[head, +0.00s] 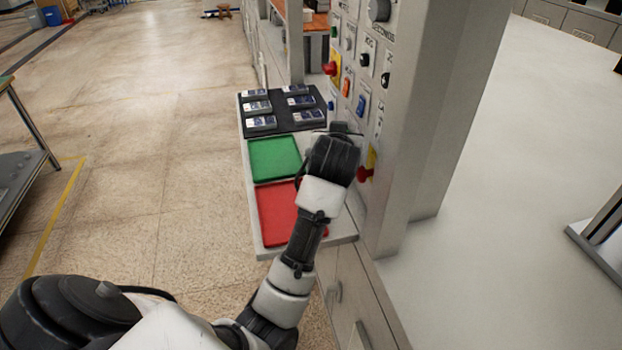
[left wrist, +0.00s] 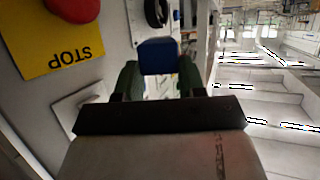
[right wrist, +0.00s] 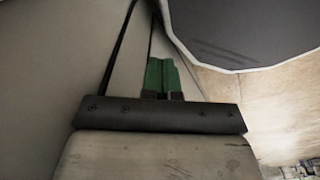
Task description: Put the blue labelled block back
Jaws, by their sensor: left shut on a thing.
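My left gripper (head: 343,128) is beside the control panel, above the right edge of the shelf; its wrist mostly hides the fingers in the head view. In the left wrist view the green fingers (left wrist: 158,82) are shut on a blue block (left wrist: 158,56), held upright between them. Its label cannot be seen. Several blocks with blue and white labels (head: 261,123) lie in two columns in a black tray (head: 282,112). My right gripper (right wrist: 162,76) shows only in the right wrist view, its green fingers together with nothing visible between them.
A green tray (head: 274,158) and a red tray (head: 277,215) lie empty nearer on the shelf. The panel (head: 352,60) with red buttons, knobs and switches rises close on the right. A yellow STOP label (left wrist: 62,45) is near the left gripper.

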